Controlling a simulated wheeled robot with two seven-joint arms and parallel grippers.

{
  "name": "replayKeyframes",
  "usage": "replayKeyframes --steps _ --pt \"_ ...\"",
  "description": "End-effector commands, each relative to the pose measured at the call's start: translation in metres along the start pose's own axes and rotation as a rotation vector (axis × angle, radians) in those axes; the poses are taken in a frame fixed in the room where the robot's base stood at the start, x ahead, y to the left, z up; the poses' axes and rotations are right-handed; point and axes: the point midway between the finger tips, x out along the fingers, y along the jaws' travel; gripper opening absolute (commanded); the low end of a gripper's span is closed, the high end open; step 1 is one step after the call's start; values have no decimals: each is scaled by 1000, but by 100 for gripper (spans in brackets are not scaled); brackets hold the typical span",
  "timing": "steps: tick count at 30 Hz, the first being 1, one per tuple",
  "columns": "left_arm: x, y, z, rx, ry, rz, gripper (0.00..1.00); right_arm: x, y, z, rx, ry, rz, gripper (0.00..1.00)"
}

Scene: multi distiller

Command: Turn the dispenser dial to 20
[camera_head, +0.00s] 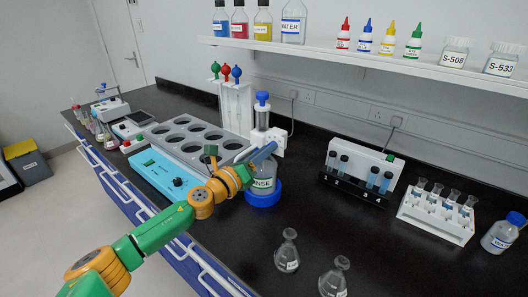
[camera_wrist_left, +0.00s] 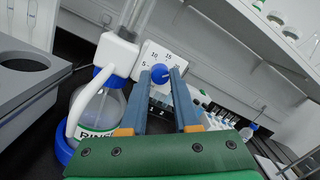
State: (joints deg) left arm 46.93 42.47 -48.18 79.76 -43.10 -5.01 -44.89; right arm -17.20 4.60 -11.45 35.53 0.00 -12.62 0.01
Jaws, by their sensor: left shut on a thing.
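The bottle-top dispenser (camera_head: 277,138) sits on a bottle labelled RINSE (camera_head: 264,181), which has a blue base. In the left wrist view the white dispenser body (camera_wrist_left: 116,52) carries a plate with the numbers 5, 10 and 15 (camera_wrist_left: 153,55). The blue round dial (camera_wrist_left: 160,73) is in front of this plate. My left gripper (camera_wrist_left: 165,78) has its two blue fingers on either side of the dial and is shut on it. In the head view my left gripper (camera_head: 266,151) reaches the dispenser from the left. I cannot read the dial's setting. My right gripper is out of view.
A grey rack with round holes (camera_head: 195,137) and a light blue instrument (camera_head: 165,177) stand left of the bottle. Two glass flasks (camera_head: 288,252) stand in front on the black bench. A vial rack (camera_head: 438,215) is at the right. A shelf (camera_head: 370,62) runs above.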

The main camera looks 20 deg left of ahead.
Motion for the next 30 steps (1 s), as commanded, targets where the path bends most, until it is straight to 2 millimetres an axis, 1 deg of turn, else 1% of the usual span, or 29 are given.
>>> replayKeyframes --steps 1,5,6,8,9,17,20,23,24,27,30 --pt "1 -2 6 1 -13 -1 0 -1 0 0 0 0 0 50" --pt "1 -2 6 0 -13 -1 0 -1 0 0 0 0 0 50" --pt "1 -2 6 0 -13 -1 32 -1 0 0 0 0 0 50" --pt "1 -2 6 0 -12 -1 48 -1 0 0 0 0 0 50" --pt "1 -2 5 0 -10 -1 59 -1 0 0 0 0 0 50" --pt "0 -1 2 -1 -5 0 60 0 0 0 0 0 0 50" --pt "-5 0 2 -1 -4 1 60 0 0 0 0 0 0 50" --pt "-19 1 1 0 -2 1 60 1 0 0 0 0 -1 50" --pt "-26 0 0 1 -1 0 60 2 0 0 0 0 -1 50" --pt "-46 2 -1 2 -1 0 60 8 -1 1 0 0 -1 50" --pt "-62 2 -1 0 -3 1 60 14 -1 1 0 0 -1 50"
